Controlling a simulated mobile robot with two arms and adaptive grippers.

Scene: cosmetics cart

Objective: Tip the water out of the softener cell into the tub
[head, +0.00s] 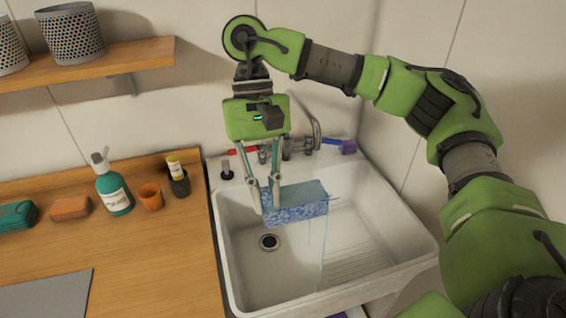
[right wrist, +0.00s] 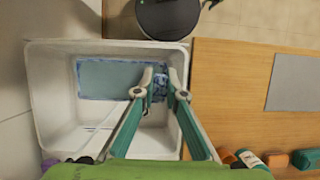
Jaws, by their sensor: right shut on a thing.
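The softener cell (head: 297,209) is a box with a grey-teal face and a blue-speckled side. My right gripper (head: 268,198) is shut on its left end in the head view and holds it over the white tub (head: 226,244). Thin pale streaks like water run down from the cell's right end towards the tub floor. In the right wrist view the cell (right wrist: 108,78) stretches left from the fingertips (right wrist: 157,80), inside the outline of the tub (right wrist: 42,115). The fingers hide part of the held end. My left gripper is not in view.
A tap (head: 300,145) stands behind the tub. On the wooden counter (head: 160,250) at left are a green pump bottle (head: 114,190), an orange cup (head: 151,197), a dark holder (head: 179,183), a brown block (head: 70,208) and a grey mat (head: 45,296). A shelf (head: 100,62) hangs above.

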